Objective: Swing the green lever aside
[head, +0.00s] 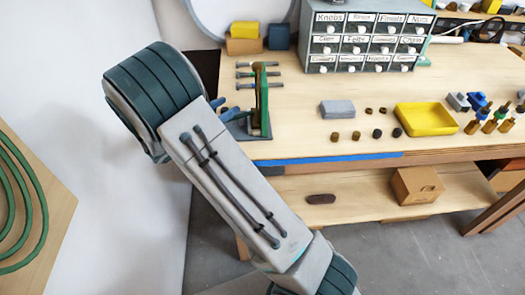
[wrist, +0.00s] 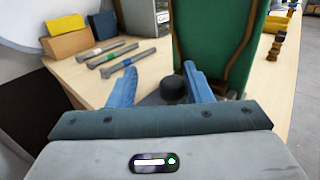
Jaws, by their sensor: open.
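A tall green upright piece (head: 262,95) with a wooden edge stands near the left end of the workbench; I take it for the green lever. In the wrist view the green piece (wrist: 208,40) fills the upper right, just behind the right finger. My gripper (wrist: 160,76) is open, its two blue fingers spread. A dark round knob (wrist: 175,90) shows between the fingers, nearer the right one, on a dark base; I cannot tell whether it belongs to the lever. In the head view my arm partly hides the gripper (head: 222,107) and the base beside the lever.
Several grey bar tools (wrist: 115,55) lie left of the green piece. A labelled drawer cabinet (head: 365,35) stands at the back. A grey block (head: 337,109), small knobs and a yellow tray (head: 427,118) lie to the right.

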